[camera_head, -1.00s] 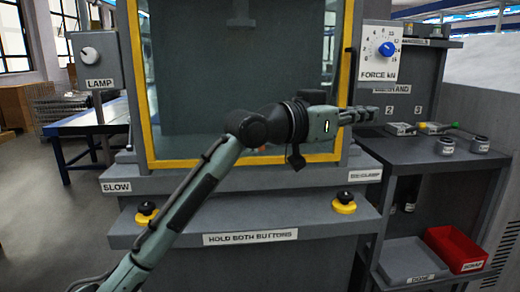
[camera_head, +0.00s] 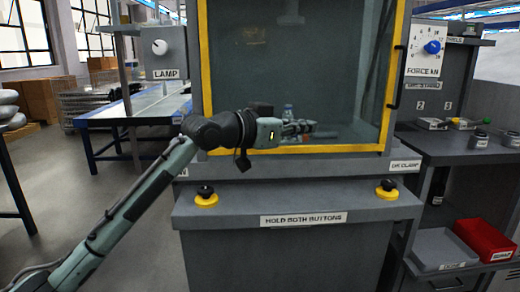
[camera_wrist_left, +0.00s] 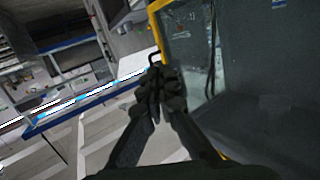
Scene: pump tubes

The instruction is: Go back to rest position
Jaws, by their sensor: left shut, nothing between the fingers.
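My left gripper (camera_head: 302,128) is in front of the press's yellow-framed window in the head view, pointing right. It is shut and empty. In the left wrist view its dark fingers (camera_wrist_left: 160,90) are together, with the yellow frame (camera_wrist_left: 154,22) and door handle close behind them. My left arm comes up from the lower left of the head view. My right gripper is in neither view.
The press (camera_head: 300,235) has two black buttons on yellow bases, left (camera_head: 206,196) and right (camera_head: 387,189). A side bench (camera_head: 460,150) at right holds small jars; a grey tray (camera_head: 440,247) and red bin (camera_head: 484,240) sit below. A blue-edged table (camera_head: 150,106) stands at left; floor is free there.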

